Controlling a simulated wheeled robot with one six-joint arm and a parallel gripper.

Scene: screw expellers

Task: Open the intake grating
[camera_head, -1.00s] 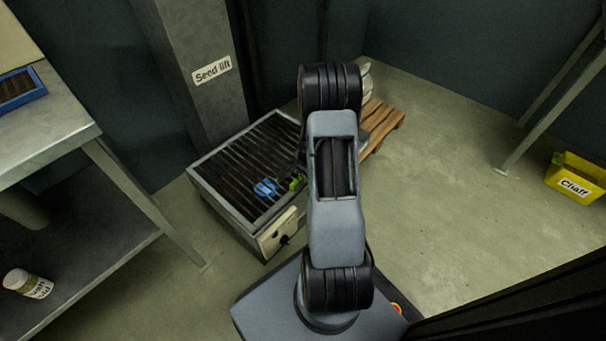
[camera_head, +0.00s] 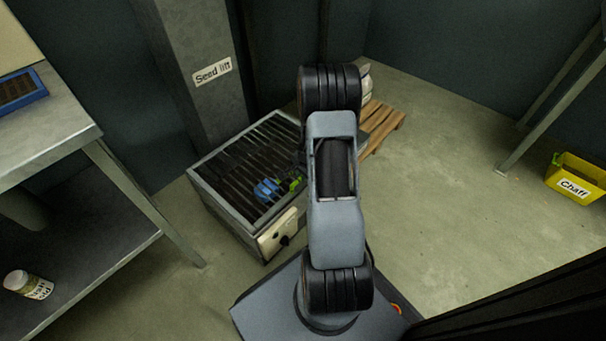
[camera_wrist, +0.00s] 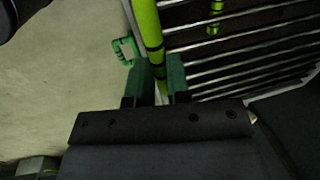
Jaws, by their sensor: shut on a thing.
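The intake grating (camera_head: 240,160) has dark parallel bars and lies over a low grey metal box in front of the seed lift column. It appears slightly tilted against the box frame. In the wrist view its bars (camera_wrist: 250,45) run across the upper right. A lime-green bar with black bands (camera_wrist: 147,22) passes along the grating's edge. My gripper (camera_wrist: 158,78) is shut on this bar, one green fingertip on each side. In the head view my arm hides the gripper; a bit of lime green (camera_head: 296,183) shows beside it.
A blue object (camera_head: 266,189) shows among the grating bars. A green loop (camera_wrist: 125,50) sits left of the fingers. A pallet (camera_head: 382,122) stands behind my arm, a bench (camera_head: 60,130) at left, a yellow chaff bin (camera_head: 575,180) at right.

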